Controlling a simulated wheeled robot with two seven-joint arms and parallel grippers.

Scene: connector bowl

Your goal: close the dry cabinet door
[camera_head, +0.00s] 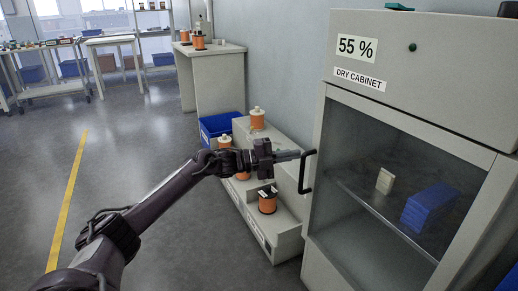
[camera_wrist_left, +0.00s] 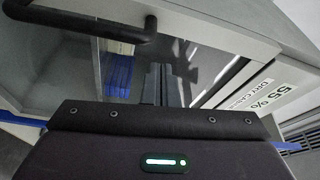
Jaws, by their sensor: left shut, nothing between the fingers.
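The dry cabinet (camera_head: 372,50) stands at the right with its label and a "55 %" sign on top. Its glass door (camera_head: 345,150) has a pale frame and looks near the cabinet front; I cannot tell whether a small gap remains. The dark bar handle (camera_head: 306,172) is on the door's left edge, and it also shows at the upper left of the left wrist view (camera_wrist_left: 125,34). My left gripper (camera_head: 303,155) is shut and empty, its tips close to the handle's upper end; contact is unclear. My right gripper is out of view.
Inside the cabinet are a blue bin (camera_head: 428,206) and a small pale block (camera_head: 385,181). Left of it, a stepped grey stand (camera_head: 284,236) holds several orange spools, with a blue crate (camera_head: 218,126) behind. Open floor with a yellow line (camera_head: 68,200) lies further left.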

